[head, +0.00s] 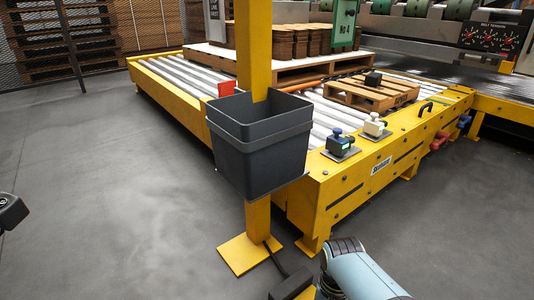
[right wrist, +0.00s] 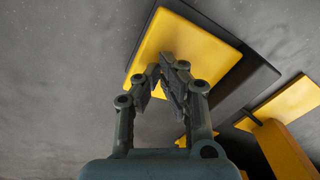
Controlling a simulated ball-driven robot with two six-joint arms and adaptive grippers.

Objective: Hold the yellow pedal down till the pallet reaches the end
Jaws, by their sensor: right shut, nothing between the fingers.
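The yellow pedal (right wrist: 200,42) is a flat yellow plate beside a dark housing in the right wrist view. My right gripper (right wrist: 163,66) is shut and empty, its fingertips over the plate; I cannot tell whether they touch it or how far it is pressed. In the head view the dark pedal housing (head: 292,284) is at the bottom, next to my right forearm, and the gripper is hidden. A small wooden pallet (head: 372,96) with a black block on it sits on the roller conveyor (head: 172,73).
A yellow post stands on a yellow base plate (head: 245,255) and carries a dark bin (head: 260,145). Another pallet with stacked wooden pieces (head: 305,42) is farther back. Switch boxes (head: 341,143) sit on the conveyor's near end. The grey floor at left is clear.

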